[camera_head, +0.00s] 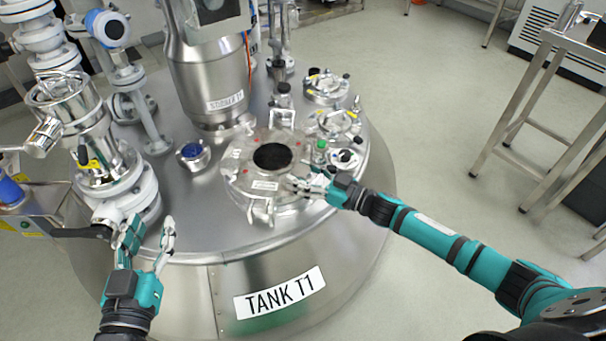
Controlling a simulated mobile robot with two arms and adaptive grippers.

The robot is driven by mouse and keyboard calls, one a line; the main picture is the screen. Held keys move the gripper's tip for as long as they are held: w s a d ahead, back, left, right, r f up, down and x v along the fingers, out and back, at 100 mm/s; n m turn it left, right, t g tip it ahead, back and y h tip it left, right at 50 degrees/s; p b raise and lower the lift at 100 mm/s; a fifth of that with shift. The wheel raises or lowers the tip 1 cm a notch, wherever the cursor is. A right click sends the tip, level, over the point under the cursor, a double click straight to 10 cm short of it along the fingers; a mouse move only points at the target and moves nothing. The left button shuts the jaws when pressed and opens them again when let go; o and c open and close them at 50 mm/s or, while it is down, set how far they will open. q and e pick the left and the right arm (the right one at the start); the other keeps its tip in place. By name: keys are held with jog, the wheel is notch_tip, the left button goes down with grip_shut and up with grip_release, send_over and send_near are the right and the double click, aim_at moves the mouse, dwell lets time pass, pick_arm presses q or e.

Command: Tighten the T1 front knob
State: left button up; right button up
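The T1 tank (235,300) carries the label "TANK T1" on its front. On its top is a round metal manway lid (240,190) with a dark round window in the middle. A metal clamp or knob (262,212) stands at the lid's front edge. My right gripper (300,184) reaches in from the right, with its fingertips at the lid's right front rim. Whether it touches or grips a knob there is too small to tell. My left gripper (150,228) is open and empty at the tank's left front edge, apart from the lid.
A large metal stirrer housing (208,85) rises behind the lid. A valve assembly (95,150) with white flanges stands at the left. Small capped ports (338,124) sit right of the lid. A metal frame (545,110) stands on the floor at right.

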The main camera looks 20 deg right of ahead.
jog(key=c, duration=0.7)
jog(key=m+t+h+p, duration=0.2)
jog(key=p, duration=0.1)
jog(key=shift+s+a+r+h, duration=0.1)
jog(key=shift+r+h, duration=0.05)
jog(key=shift+h, duration=0.15)
jog(key=m+t+h+p, duration=0.1)
jog(key=m+t+h, duration=0.1)
jog(key=m+h, duration=0.2)
jog(key=shift+h+p, duration=0.4)
jog(key=shift+h, duration=0.4)
jog(key=shift+m+t+h, duration=0.3)
jog(key=shift+m+h, duration=0.2)
jog(key=shift+h, duration=0.2)
pick_arm(q)
jog(key=s+a+f+g+y, duration=0.1)
jog(key=s+a+f+g, duration=0.2)
jog(key=s+f+g, duration=0.3)
jog(key=s+a+f+g+y, duration=0.2)
jog(key=s+a+f+g, duration=0.1)
jog(key=s+f+g, duration=0.3)
notch_tip(320, 180, down, 3)
jog(key=shift+s+r+n+g, duration=0.1)
jog(key=shift+s+n+g, duration=0.3)
jog(key=shift+s, duration=0.55)
pick_arm(e)
jog(key=shift+m+h, duration=0.3)
jog(key=shift+h, duration=0.5)
jog(key=o, duration=1.2)
